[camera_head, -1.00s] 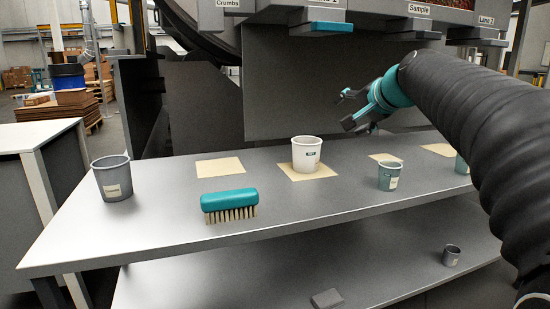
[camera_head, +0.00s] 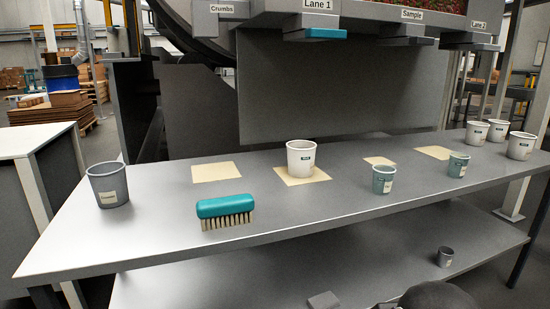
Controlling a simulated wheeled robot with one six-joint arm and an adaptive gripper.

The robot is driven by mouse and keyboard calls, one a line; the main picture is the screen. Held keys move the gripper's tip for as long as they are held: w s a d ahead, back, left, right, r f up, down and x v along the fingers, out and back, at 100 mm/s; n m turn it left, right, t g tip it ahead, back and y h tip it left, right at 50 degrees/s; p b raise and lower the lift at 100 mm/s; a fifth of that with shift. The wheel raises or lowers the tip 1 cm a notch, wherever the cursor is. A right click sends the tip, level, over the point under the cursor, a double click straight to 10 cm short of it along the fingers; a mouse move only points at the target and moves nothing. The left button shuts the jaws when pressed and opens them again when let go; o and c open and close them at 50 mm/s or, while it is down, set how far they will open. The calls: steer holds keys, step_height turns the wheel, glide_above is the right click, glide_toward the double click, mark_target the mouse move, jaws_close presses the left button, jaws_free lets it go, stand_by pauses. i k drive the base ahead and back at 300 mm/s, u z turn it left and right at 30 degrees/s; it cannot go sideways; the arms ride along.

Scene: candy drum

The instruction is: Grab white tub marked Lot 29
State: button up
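A white tub (camera_head: 300,165) with a dark label stands upright on a tan square mat (camera_head: 318,176) near the middle of the table. Three more white tubs stand at the table's right end: one at the left (camera_head: 477,135), one behind (camera_head: 498,131) and one at the far right (camera_head: 520,149). Their pale labels are too small to read, so I cannot tell which tub is Lot 29. My gripper is out of view. A dark rounded piece at the bottom right edge looks like part of my arm.
A grey tub (camera_head: 108,188) stands at the table's left, with a teal brush (camera_head: 222,207) near the front edge. Two small teal cups (camera_head: 383,182) (camera_head: 458,166) stand right of centre. Other tan mats (camera_head: 216,172) lie bare. The machine's chutes (camera_head: 316,35) overhang the back.

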mark_target(497, 133)
steer(key=z, duration=1.7)
steer(key=k, duration=1)
steer(key=z, duration=1.05)
steer(key=i, duration=3.95)
steer(key=u, duration=0.9)
steer(key=i, duration=1.2)
steer(key=u, duration=1.9)
steer(key=i, duration=0.85)
steer(key=u, duration=0.6)
